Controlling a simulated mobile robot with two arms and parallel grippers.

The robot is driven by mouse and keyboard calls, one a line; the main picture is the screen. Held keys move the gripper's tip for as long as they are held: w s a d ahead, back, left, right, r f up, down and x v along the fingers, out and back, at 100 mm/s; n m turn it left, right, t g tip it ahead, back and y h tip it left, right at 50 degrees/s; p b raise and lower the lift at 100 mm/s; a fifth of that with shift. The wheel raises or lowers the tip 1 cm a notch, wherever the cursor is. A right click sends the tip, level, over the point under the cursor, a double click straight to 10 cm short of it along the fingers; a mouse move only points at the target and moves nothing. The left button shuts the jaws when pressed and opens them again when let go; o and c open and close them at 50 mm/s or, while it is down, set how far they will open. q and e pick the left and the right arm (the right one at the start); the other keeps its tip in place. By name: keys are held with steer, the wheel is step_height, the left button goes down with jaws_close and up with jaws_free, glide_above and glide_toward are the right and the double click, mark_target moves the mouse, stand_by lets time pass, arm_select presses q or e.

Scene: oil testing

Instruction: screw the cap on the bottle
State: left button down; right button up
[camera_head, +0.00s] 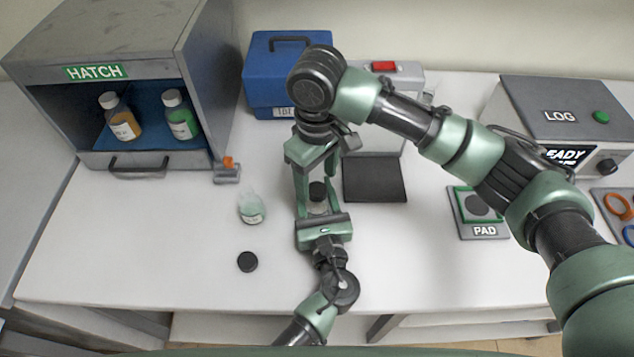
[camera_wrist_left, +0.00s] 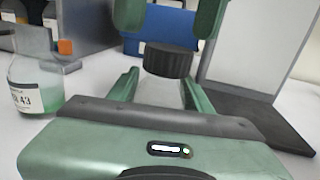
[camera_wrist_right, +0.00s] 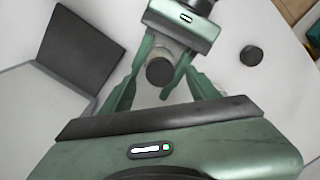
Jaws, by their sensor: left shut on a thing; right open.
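My left gripper (camera_head: 318,208) is shut on a clear bottle, which it holds upright near the middle of the table; the bottle is mostly hidden by the fingers. A black cap (camera_head: 317,189) sits at the bottle's top; it also shows in the left wrist view (camera_wrist_left: 168,62) and from above in the right wrist view (camera_wrist_right: 160,72). Whether it is fully seated I cannot tell. My right gripper (camera_head: 316,180) points down from above, open, its fingers apart on either side of the cap. In the left wrist view its fingertips are above the cap.
An uncapped bottle with pale green liquid (camera_head: 252,209) stands left of the grippers. A loose black cap (camera_head: 247,261) lies in front of it. The hatch box (camera_head: 150,155) with two capped bottles, a blue case (camera_head: 262,85), a dark plate (camera_head: 376,180) and the pad (camera_head: 483,230) stand around.

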mark_target(319, 213)
step_height(319, 213, up, 9)
steer(key=shift+r, duration=0.15)
arm_select(q)
steer(key=c, duration=0.6)
jaws_free()
steer(key=shift+o, duration=0.2)
steer(key=s+b, duration=0.1)
steer(key=s, duration=0.2)
steer(key=s+d+b, duration=0.1)
steer(key=s, duration=0.3)
steer(key=shift+d+f, duration=0.1)
steer(key=shift+d, duration=0.05)
steer(key=shift+s+d, duration=0.15)
steer(key=shift+s, duration=0.2)
arm_select(e)
step_height(319, 213, down, 2)
steer(key=shift+f, duration=0.1)
